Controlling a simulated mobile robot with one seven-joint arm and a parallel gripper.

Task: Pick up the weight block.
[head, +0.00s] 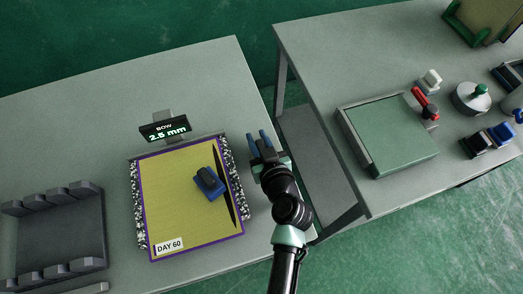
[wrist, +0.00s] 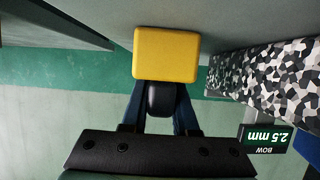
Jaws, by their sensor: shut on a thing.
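My gripper (head: 258,138) is over the right edge of the left table, to the right of the yellow panel (head: 175,220). In the wrist view its dark blue fingers (wrist: 160,108) are shut on the black grip (wrist: 165,98) of a yellow block (wrist: 167,52). I cannot make out this yellow block in the head view. A blue block (head: 209,184) with a dark top lies on the yellow panel, apart from my gripper. I cannot tell for certain which block is the weight block.
A display (head: 165,129) reading "BOW 2.5 mm" stands behind the panel. Speckled strips (head: 138,205) flank the panel. A grey rack (head: 55,230) is at the left. The right table holds a green flat case (head: 390,135) and several small items. A gap separates the tables.

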